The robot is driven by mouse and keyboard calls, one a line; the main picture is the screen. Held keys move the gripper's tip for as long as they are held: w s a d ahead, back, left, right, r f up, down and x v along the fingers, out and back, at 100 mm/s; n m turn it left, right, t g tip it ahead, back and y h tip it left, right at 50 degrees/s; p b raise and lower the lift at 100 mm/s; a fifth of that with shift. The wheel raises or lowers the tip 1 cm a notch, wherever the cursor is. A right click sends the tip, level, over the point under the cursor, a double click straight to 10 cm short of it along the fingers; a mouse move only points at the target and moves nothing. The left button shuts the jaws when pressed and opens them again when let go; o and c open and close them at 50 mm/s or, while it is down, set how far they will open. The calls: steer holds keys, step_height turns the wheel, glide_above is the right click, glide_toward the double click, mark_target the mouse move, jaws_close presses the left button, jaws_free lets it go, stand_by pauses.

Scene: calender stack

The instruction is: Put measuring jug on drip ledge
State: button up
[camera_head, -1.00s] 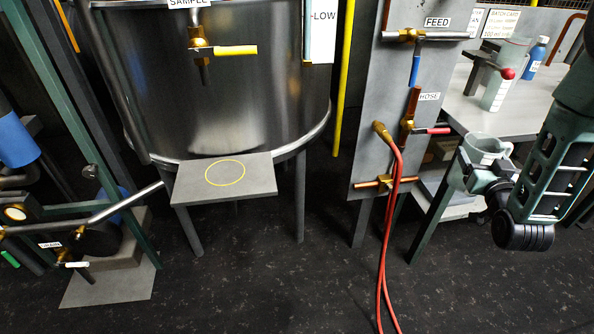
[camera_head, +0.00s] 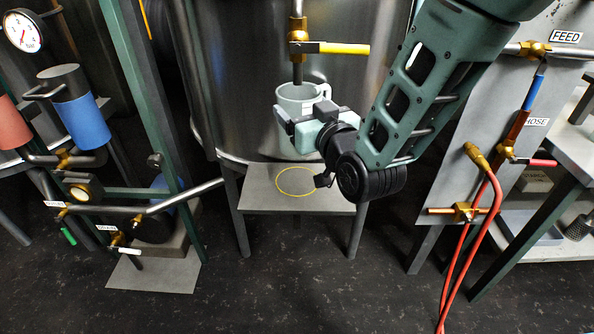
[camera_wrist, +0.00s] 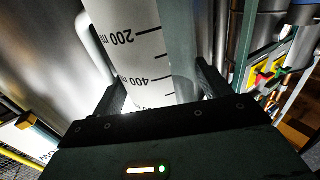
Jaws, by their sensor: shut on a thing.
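The measuring jug (camera_head: 296,97) is a pale, whitish jug with a handle at its right. It shows close up in the wrist view (camera_wrist: 136,45) with black volume marks. My gripper (camera_head: 308,128) is shut on the jug's body and holds it in the air, roughly upright. The drip ledge (camera_head: 258,196) is a grey plate at the front of the steel tank, with a yellow ring (camera_head: 295,181) on it. The jug is above the ledge and apart from it, below the sample tap's spout. Nothing stands on the visible part of the ledge.
The sample tap (camera_head: 298,45) with its yellow lever (camera_head: 345,48) is just above the jug. The steel tank (camera_head: 225,90) is close behind. Red hoses (camera_head: 476,235) hang from the feed panel at the right. Pipes and a blue cylinder (camera_head: 80,110) are at the left.

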steer(key=f+b, duration=0.1)
steer(key=f, duration=0.4)
steer(key=f+b, duration=0.1)
steer(key=f, duration=0.3)
steer(key=shift+a+f, duration=0.2)
steer(key=shift+f, duration=0.15)
steer(key=shift+f, duration=0.15)
steer(key=shift+f+b, duration=0.15)
steer(key=shift+b, duration=0.15)
steer(key=o, duration=1)
steer(key=shift+o, duration=0.2)
steer(key=shift+r, duration=0.25)
steer(key=p+v, duration=0.6)
steer(key=v, duration=0.6)
steer(key=shift+p, duration=0.3)
